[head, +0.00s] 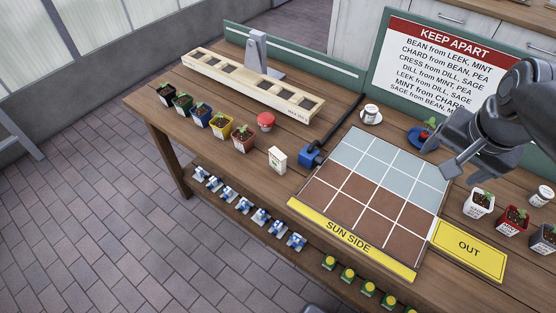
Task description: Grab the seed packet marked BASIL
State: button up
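A small white upright packet or carton (278,159) stands on the wooden table, left of the blue device at the grid's edge. Its print is too small to read, so I cannot tell whether it says BASIL. No other packet is clearly visible. My gripper (447,157) is at the right, above the grid's right side and well apart from the white packet. Its fingers are seen at an angle, and I cannot tell whether they are open or shut. Nothing is visibly held.
Several potted seedlings (201,115) and a red button (265,121) are left of the packet. A blue device (311,157) and the grid board (366,217) lie right of it. A wooden rack (250,87) stands behind. More pots (479,203) are at the right.

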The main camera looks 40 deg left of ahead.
jog(key=w+a+f+g, duration=0.1)
jog(key=w+a, duration=0.1)
jog(key=a, duration=0.3)
jog(key=w+a+f, duration=0.2)
jog(key=a, duration=0.3)
jog(key=m+g+h, duration=0.1)
jog(key=m+g, duration=0.1)
jog(key=g, duration=0.1)
send_over(279, 152)
jog(key=f, duration=1.4)
jog(key=shift+s+d+f, duration=0.2)
jog(key=shift+s+f, duration=0.2)
notch_tip(279, 152, down, 5)
jog(key=shift+a+r, duration=0.1)
jog(key=shift+r, duration=0.05)
jog(key=shift+w+a+f, duration=0.1)
jog(key=shift+w+f, duration=0.1)
jog(key=shift+f, duration=1.35)
jog(key=shift+w+f, duration=0.2)
jog(key=shift+f, duration=1.35)
jog(key=c, duration=1)
